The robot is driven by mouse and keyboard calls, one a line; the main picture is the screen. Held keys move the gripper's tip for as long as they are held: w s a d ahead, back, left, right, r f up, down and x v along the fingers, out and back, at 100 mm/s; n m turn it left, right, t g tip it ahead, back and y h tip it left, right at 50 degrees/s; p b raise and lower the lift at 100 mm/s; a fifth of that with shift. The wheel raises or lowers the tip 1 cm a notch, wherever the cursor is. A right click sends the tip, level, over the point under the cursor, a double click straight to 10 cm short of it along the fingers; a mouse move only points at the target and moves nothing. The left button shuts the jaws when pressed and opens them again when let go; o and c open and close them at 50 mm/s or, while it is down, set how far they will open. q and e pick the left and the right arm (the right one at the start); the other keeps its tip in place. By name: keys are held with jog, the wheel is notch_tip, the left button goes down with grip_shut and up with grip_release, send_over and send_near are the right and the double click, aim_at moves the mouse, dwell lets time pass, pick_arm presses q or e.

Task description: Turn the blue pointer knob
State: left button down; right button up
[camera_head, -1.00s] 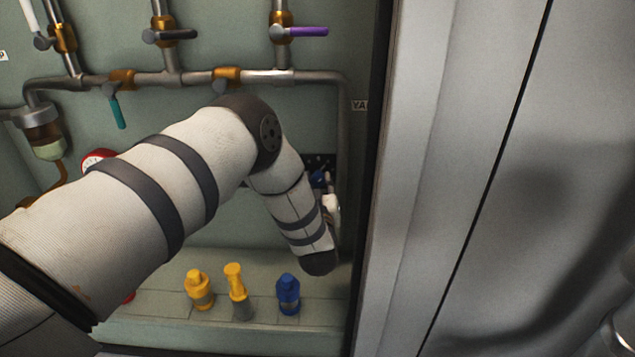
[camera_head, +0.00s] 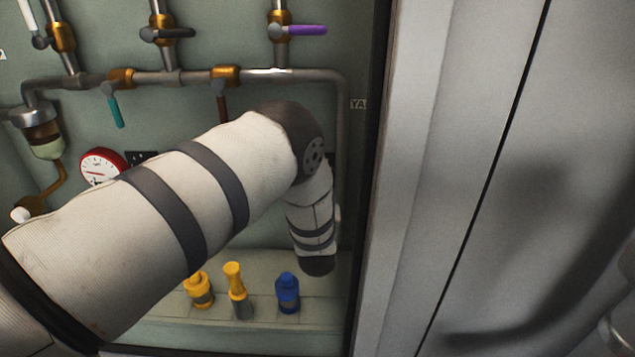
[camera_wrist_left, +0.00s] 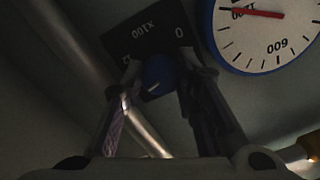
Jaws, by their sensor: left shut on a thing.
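In the left wrist view the blue pointer knob (camera_wrist_left: 156,77) sits on a dark plate (camera_wrist_left: 146,38) with pale lettering and numbers. A white pointer mark shows near its lower edge. My left gripper (camera_wrist_left: 160,69) is shut on the knob, with one finger on each side of it. In the head view my left arm comes in from the left and bends down in front of the panel. It hides the knob and the gripper's fingers there. My right gripper is in neither view.
A white dial (camera_wrist_left: 264,30) is close to the right finger. Pipes carry a purple handle (camera_head: 306,30) and a teal handle (camera_head: 115,110). Yellow fittings (camera_head: 237,290) and a blue fitting (camera_head: 287,292) stand on the ledge below. A grey wall (camera_head: 500,180) bounds the right side.

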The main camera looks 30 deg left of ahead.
pick_arm(q)
jog(key=shift+m, duration=0.3)
jog(key=c, duration=1.5)
grip_release()
jog(key=shift+c, duration=0.2)
jog(key=v, duration=1.2)
jog(key=shift+s, duration=0.1)
